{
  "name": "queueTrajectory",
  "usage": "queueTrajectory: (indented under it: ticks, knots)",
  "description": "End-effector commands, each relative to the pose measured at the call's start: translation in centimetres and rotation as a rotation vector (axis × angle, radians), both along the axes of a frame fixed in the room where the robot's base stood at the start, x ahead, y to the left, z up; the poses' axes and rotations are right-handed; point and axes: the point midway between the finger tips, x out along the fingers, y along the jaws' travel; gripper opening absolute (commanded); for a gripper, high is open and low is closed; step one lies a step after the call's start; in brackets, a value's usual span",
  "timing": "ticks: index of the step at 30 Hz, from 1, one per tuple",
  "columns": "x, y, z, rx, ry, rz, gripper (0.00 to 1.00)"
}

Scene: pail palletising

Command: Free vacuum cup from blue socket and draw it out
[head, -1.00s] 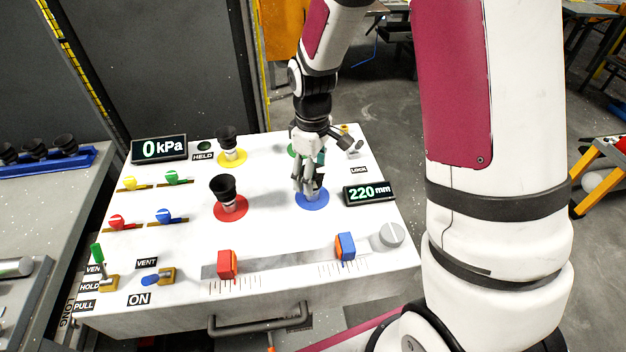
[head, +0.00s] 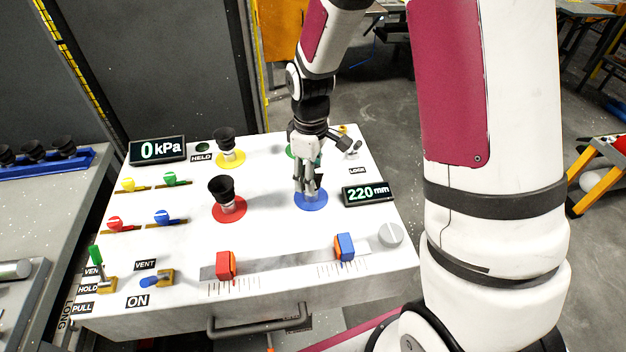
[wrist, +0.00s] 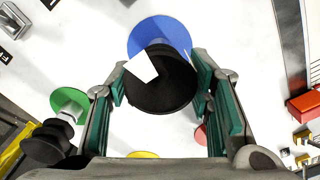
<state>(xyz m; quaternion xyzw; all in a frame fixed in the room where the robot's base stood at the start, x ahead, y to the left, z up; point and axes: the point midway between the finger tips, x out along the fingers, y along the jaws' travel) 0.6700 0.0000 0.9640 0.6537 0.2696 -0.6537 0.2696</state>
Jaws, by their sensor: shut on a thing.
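The blue socket (head: 309,203) is a flat blue ring on the white panel at right centre. The vacuum cup stands at it, mostly hidden by my fingers in the head view. In the wrist view the black cup (wrist: 160,92) sits between the green finger pads, with the blue ring (wrist: 158,30) behind it. My gripper (head: 309,185) points down over the blue socket, shut on the cup. I cannot tell whether the cup is still seated in the socket.
Black cups stand in the red socket (head: 229,211) and yellow socket (head: 229,160); the green socket is partly hidden behind my gripper. Red (head: 226,265) and blue (head: 344,246) sliders sit in front. Displays read 0 kPa (head: 157,150) and 220 mm (head: 367,193). Small coloured levers line the left.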

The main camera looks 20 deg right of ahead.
Motion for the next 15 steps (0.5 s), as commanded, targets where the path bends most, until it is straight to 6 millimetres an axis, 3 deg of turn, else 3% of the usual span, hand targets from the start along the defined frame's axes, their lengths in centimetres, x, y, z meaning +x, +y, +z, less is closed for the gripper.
queueTrajectory:
  ticks: [12, 15]
  knots:
    - [-0.18, -0.03, 0.13, 0.002, -0.001, 0.583, 0.18]
    - [0.02, -0.01, 0.01, 0.0, -0.001, 0.619, 0.18]
